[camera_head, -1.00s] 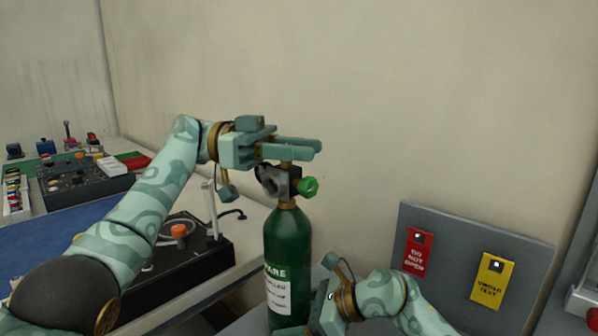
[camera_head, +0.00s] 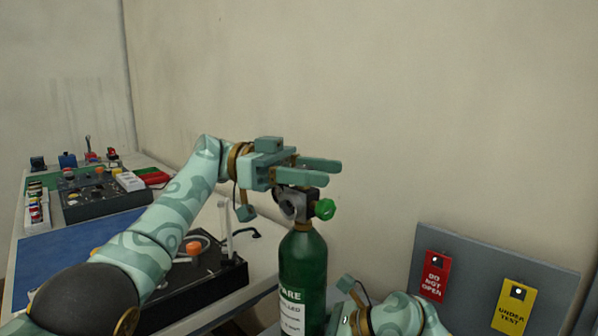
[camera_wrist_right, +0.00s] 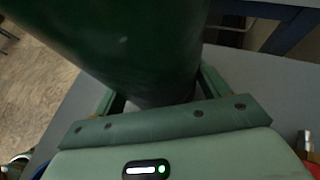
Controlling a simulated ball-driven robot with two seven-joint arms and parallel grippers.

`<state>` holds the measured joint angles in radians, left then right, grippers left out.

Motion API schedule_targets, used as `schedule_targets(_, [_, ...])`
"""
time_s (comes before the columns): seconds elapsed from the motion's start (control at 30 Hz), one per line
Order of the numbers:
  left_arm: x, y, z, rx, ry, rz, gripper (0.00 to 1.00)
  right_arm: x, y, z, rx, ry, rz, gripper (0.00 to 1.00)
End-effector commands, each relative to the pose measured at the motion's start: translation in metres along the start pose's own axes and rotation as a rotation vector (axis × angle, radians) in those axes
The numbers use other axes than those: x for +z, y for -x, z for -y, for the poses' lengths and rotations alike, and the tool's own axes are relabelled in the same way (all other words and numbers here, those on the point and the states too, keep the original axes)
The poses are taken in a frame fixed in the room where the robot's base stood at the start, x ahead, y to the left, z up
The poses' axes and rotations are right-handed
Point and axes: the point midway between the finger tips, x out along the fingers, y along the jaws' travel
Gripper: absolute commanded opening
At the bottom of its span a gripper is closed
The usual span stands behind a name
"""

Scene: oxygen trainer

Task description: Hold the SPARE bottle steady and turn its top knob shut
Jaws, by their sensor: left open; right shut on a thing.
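The green SPARE bottle (camera_head: 303,265) stands upright in the head view, its white label partly cut off by the lower edge. A dark valve block (camera_head: 297,201) with a green side knob (camera_head: 325,209) sits on its neck. My left gripper (camera_head: 333,171) is open just above the valve, its fingers pointing right. The top knob is hidden at the fingers, and I cannot tell whether they touch it. My right gripper (camera_wrist_right: 160,95) is shut on the bottle's lower body in the right wrist view. In the head view only its rear part shows, low beside the bottle.
A grey panel with a red DO NOT OPEN tag (camera_head: 434,276) and a yellow UNDER TEST tag (camera_head: 515,306) stands at right. A bench with a black device (camera_head: 200,275) and a control box (camera_head: 92,196) is at left. The wall behind is bare.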

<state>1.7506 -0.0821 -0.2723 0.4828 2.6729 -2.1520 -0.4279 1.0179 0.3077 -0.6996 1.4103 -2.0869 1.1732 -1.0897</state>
Motion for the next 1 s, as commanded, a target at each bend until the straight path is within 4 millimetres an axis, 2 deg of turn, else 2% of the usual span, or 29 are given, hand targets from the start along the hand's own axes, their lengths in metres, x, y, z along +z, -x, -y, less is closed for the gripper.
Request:
schedule_targets(0.27, [-0.0003,0.0008,0.0003,-0.009,-0.001,0.001,0.52,-0.0003,0.0002,0.0006,-0.001,-0.001,0.0,0.62])
schedule_targets(0.47, [0.0001,0.0028,0.0027,-0.078,0.0,0.004,0.52,-0.0002,0.0002,0.0006,-0.001,-0.001,0.0,0.62])
schedule_targets(0.67, [0.0012,0.0012,0.0038,-0.21,0.0,0.005,0.52,-0.0001,0.0002,0.0006,-0.001,-0.001,0.0,0.62])
schedule_targets(1.0, [0.0019,0.0022,0.0098,-0.569,0.0,0.005,0.52,0.0,0.0002,0.0006,-0.002,-0.001,0.0,0.62])
